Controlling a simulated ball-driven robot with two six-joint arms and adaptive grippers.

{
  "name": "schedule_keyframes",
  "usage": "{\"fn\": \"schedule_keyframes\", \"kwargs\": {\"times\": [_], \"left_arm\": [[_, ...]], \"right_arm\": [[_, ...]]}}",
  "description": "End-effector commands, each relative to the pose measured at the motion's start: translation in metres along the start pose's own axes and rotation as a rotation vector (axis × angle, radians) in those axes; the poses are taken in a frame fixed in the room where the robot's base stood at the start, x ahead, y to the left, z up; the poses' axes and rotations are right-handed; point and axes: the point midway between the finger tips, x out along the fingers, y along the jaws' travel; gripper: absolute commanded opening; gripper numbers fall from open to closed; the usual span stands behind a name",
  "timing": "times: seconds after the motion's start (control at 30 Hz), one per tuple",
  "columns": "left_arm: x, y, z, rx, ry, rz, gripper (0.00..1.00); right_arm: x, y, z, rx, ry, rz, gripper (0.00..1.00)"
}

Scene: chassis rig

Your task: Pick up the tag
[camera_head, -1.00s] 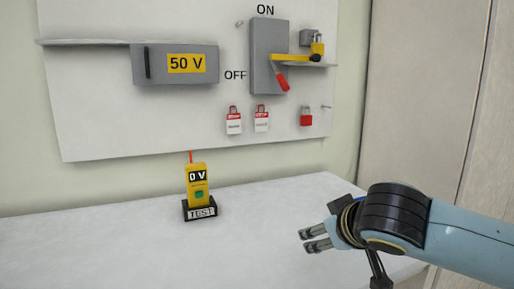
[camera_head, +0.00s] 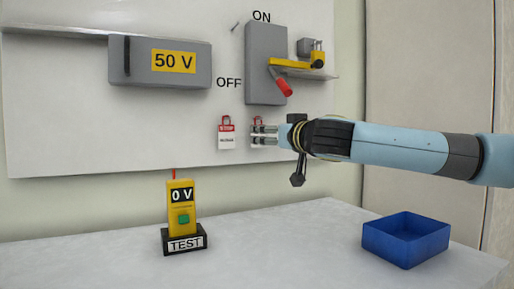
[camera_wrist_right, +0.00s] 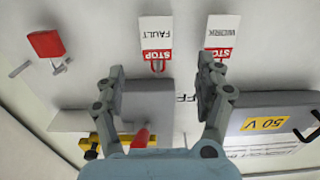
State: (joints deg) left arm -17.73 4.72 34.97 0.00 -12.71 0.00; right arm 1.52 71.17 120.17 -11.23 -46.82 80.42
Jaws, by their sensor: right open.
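Two red-and-white tags hang on the panel. The left one (camera_head: 227,135) is clear in the head view and reads WORK upside down in the right wrist view (camera_wrist_right: 222,35). The right tag (camera_head: 258,145) is partly hidden by my gripper in the head view; it reads FAULT upside down in the right wrist view (camera_wrist_right: 157,35). My right gripper (camera_head: 258,135) is open in front of the FAULT tag, also seen in the wrist view (camera_wrist_right: 160,76). The FAULT tag appears between its fingers; one finger overlaps the WORK tag's lower edge in view. My left gripper is out of view.
A red padlock (camera_wrist_right: 46,43) hangs beside the tags. A yellow tester (camera_head: 181,210) and blue bin (camera_head: 405,240) stand on the table (camera_head: 290,245).

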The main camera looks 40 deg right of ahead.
Motion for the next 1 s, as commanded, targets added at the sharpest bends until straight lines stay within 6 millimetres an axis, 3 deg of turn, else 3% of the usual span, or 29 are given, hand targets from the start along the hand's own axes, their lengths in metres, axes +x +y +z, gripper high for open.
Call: {"fn": "schedule_keyframes", "kwargs": {"times": [0.37,0.7,1.0], "left_arm": [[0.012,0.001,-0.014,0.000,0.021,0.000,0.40],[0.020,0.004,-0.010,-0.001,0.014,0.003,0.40],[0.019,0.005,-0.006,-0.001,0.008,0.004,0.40]], "right_arm": [[0.026,0.000,-0.001,0.005,0.001,-0.003,0.71],[0.070,0.005,0.001,0.007,0.000,-0.003,0.71],[0.074,0.004,0.001,0.000,-0.001,-0.004,0.70]]}}
